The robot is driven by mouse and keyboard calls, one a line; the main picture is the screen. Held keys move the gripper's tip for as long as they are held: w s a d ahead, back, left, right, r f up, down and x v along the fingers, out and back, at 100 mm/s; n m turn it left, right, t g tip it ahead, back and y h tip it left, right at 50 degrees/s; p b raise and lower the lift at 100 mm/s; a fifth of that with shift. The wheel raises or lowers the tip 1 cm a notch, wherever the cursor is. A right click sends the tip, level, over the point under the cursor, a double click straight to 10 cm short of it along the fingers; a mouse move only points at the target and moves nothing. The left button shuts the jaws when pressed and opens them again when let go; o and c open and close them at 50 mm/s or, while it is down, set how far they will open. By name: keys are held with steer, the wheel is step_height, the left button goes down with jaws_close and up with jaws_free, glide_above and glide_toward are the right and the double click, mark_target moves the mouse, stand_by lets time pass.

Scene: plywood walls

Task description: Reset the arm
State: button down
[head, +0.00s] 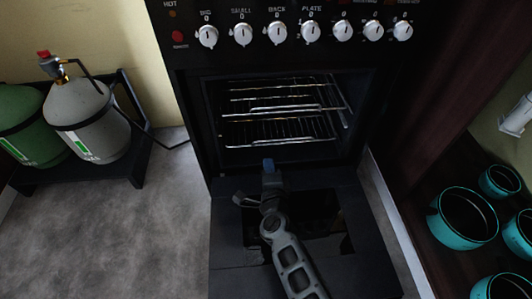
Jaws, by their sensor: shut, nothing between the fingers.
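My gripper (268,165) is at the end of my grey arm, above the lowered oven door (235,270) and in front of the oven's opening. Its blue tip shows small, and the fingers look shut with nothing held. The arm reaches up from the bottom of the head view. It hides part of the door and its dark glass.
The black oven (180,85) stands open, with wire racks (280,130) inside and white knobs above. Gas bottles (80,115) stand on a dark rack at left. Teal pots (463,218) sit on a shelf at right. The grey floor (150,240) left of the door is clear.

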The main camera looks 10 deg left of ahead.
steer(key=p+v, duration=0.2)
steer(key=v, duration=0.3)
steer(key=shift+a+r, duration=0.1)
steer(key=shift+a, duration=0.05)
